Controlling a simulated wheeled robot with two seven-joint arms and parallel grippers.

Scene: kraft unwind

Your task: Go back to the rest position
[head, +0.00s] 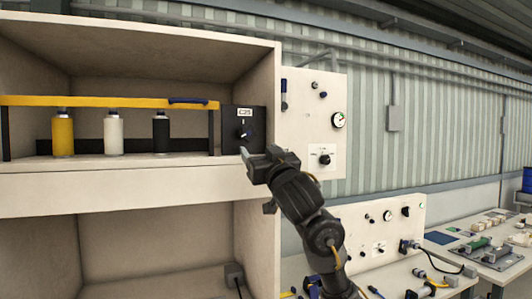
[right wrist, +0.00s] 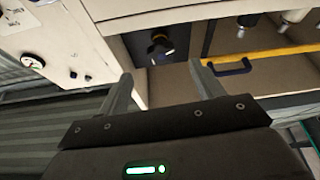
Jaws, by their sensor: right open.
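My right gripper (head: 258,160) is raised in front of the cabinet, just below and in front of the black C25 box with a round knob (head: 243,132). In the right wrist view its two fingers (right wrist: 163,88) are apart with nothing between them. The black box (right wrist: 155,45) lies beyond the fingertips there, with a gap I cannot measure. My left gripper does not show in either view.
The cabinet shelf (head: 120,162) holds yellow (head: 63,136), white (head: 114,135) and black (head: 161,134) bottles behind a yellow bar (head: 110,101) with a blue handle (head: 188,101). A panel with a gauge (head: 338,120) stands right. Lower right, a bench holds parts and cables.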

